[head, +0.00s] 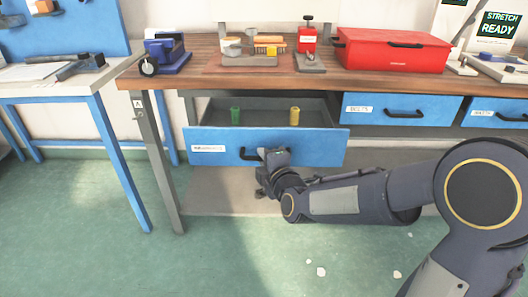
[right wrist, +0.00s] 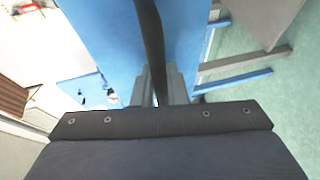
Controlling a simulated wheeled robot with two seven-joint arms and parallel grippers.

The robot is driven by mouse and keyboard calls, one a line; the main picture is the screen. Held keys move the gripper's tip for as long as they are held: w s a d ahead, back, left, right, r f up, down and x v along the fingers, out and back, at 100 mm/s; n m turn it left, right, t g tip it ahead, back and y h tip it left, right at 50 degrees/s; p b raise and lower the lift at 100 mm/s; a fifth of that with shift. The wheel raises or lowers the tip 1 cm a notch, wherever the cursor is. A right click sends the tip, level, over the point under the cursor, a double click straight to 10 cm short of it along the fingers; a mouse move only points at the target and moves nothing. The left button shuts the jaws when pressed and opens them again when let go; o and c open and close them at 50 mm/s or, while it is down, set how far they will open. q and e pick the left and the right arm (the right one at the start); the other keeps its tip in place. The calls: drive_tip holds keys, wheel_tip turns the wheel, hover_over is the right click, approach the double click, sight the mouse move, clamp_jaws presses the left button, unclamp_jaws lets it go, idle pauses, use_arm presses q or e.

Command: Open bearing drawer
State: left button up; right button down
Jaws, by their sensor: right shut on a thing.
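The blue bearing drawer (head: 310,146) at the left of the workbench is pulled out, and its grey inside shows. In the right wrist view the dark handle bar (right wrist: 150,45) runs between the grey fingers (right wrist: 160,84) against the blue drawer front. The drawer's label is too small to read surely. My left gripper is not in view.
Two shut blue drawers, the bolts drawer (head: 362,108) and another (head: 490,113), sit to the right. The wooden benchtop (head: 205,82) above holds a blue vise (head: 167,54), a red toolbox (head: 390,51) and other tools. A side table (head: 60,90) stands left. Green floor in front is open.

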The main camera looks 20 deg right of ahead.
drive_tip(key=shift+s+a, duration=0.15)
drive_tip(key=shift+s, duration=0.4)
drive_tip(key=c, duration=1.5)
unclamp_jaws()
drive_tip(key=shift+o, duration=0.2)
drive_tip(key=a+p+v, duration=0.1)
drive_tip(key=p+v, duration=0.1)
drive_tip(key=v, duration=0.5)
drive_tip(key=shift+s+d, duration=0.4)
drive_tip(key=shift+d, duration=0.1)
